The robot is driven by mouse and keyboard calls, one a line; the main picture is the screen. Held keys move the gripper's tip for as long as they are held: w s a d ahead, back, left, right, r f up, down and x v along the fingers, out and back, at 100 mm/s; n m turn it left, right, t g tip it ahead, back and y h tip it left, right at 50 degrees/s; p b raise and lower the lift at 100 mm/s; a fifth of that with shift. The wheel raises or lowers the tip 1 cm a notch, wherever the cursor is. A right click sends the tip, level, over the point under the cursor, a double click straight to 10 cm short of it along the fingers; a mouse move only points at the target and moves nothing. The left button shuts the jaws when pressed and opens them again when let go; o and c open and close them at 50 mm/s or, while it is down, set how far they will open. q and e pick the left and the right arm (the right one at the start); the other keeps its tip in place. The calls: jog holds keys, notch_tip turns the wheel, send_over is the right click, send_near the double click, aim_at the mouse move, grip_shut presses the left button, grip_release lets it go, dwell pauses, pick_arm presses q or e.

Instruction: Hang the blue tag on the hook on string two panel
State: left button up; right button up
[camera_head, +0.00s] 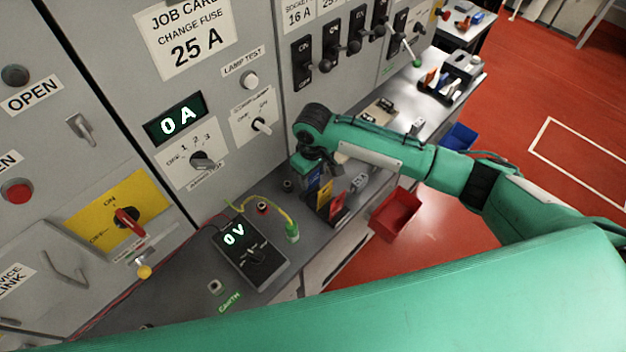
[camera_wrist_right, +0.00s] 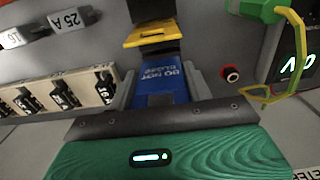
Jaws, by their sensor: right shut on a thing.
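My right gripper (camera_head: 314,172) is over the grey bench, at a small tag rack (camera_head: 322,217). It is shut on the blue tag (camera_head: 313,187). In the right wrist view the blue tag (camera_wrist_right: 160,82) shows its "DO NOT CLOSE" lettering upside down, and a yellow tag (camera_wrist_right: 152,34) is just beyond it. In the head view a yellow tag (camera_head: 325,192) and a red tag (camera_head: 338,208) stand beside the blue one. I cannot tell whether the blue tag is clear of the rack. I cannot make out the string two hook. My left gripper is not in view.
A meter reading "0 V" (camera_head: 250,253) and a green clip (camera_head: 292,232) on a yellow lead lie on the bench. Grey panels with switches and a "0 A" display (camera_head: 177,119) stand behind. A red bin (camera_head: 396,213) is at the bench's front. Red floor is clear at right.

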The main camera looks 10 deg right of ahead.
aim_at(313, 185)
notch_tip(313, 185, down, 4)
jog(key=shift+f+p, duration=0.15)
jog(key=shift+p, duration=1.1)
jog(key=shift+f, duration=0.2)
jog(key=shift+f, duration=0.15)
jog(key=o, duration=0.9)
jog(key=shift+o, duration=0.2)
